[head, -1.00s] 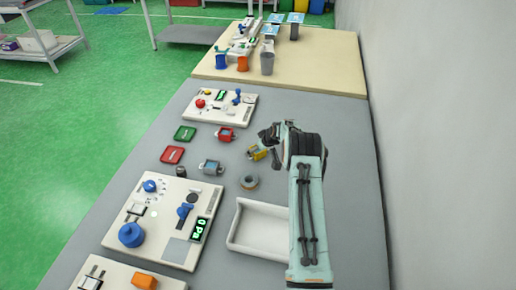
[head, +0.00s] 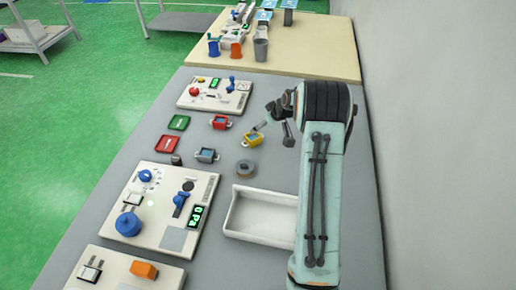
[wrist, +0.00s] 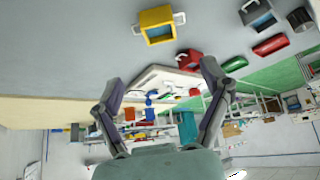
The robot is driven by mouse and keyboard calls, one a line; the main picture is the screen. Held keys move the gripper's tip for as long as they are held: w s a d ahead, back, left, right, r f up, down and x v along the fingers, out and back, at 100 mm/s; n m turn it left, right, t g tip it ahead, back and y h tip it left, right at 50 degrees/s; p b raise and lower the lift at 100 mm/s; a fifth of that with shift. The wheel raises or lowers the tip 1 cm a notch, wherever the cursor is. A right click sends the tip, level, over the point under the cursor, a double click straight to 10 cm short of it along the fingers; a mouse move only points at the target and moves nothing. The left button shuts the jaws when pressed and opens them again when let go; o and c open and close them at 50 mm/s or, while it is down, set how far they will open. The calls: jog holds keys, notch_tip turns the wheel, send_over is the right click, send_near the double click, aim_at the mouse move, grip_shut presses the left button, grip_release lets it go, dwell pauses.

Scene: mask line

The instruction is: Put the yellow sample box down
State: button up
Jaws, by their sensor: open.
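The yellow sample box (head: 252,139) rests on the grey table, to the right of the red sample box (head: 220,122). In the wrist view the yellow box (wrist: 156,17) is at the top, with pale handles on its sides and a blue-grey inside. My gripper (head: 275,126) is open just right of the yellow box in the head view. In the wrist view its two fingers (wrist: 163,75) are spread wide with nothing between them. The yellow box lies beyond the fingertips, apart from them.
A grey sample box (head: 206,154) and a grey ring (head: 245,167) lie nearby. Red (head: 172,144) and green (head: 179,122) trays lie left. A white tray (head: 232,212) is in front. Control panels (head: 160,207) line the left edge; a wall (head: 440,150) stands right.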

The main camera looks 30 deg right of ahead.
jog(key=s+a+r+g, duration=0.1)
jog(key=s+a+r, duration=0.3)
jog(key=a, duration=0.2)
jog(key=s+a+r+g+y, duration=0.1)
jog(key=s+a+r, duration=0.3)
jog(key=a, duration=0.3)
jog(key=s+a+r+g, duration=0.1)
jog(key=s+a+r, duration=0.2)
jog(key=a+r, duration=0.25)
jog(key=s+a+g, duration=0.2)
jog(key=s+a, duration=0.3)
jog(key=s, duration=0.6)
jog(key=s+a+g, duration=0.1)
jog(key=s+a, duration=0.4)
jog(key=s, duration=0.7)
jog(key=shift+n+g, duration=0.3)
jog(key=shift+g, duration=0.1)
